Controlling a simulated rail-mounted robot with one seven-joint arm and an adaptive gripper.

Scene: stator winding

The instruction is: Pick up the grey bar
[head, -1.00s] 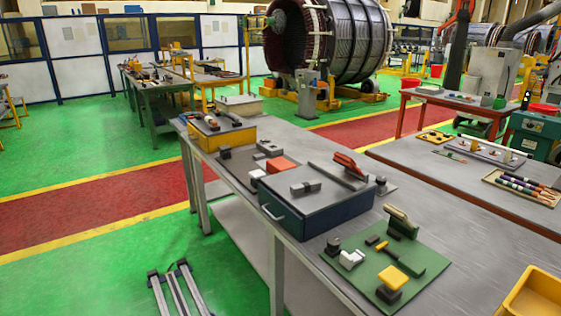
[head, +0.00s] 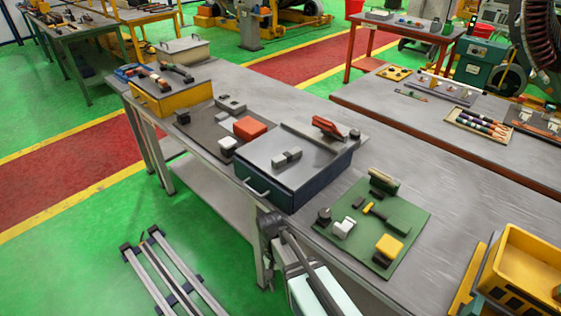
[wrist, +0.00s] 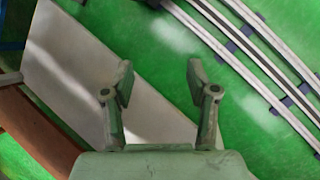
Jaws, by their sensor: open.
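A long thin grey bar (head: 311,136) lies flat along the far side of the dark blue box's lid (head: 312,167) in the head view. A short grey block (head: 286,157) also lies on that lid, nearer its front edge. I cannot tell for certain which of them is the grey bar meant. My gripper (wrist: 160,76) shows in the wrist view with its two fingers wide apart and nothing between them. It points down past the table's side, over a pale panel and the green floor. Neither grey piece shows in the wrist view.
A green mat (head: 408,222) with several small parts lies right of the blue box. A red block (head: 249,127) and a yellow box (head: 172,96) stand to its left. Rails (head: 172,270) lie on the floor. A yellow bin (head: 526,268) is at right.

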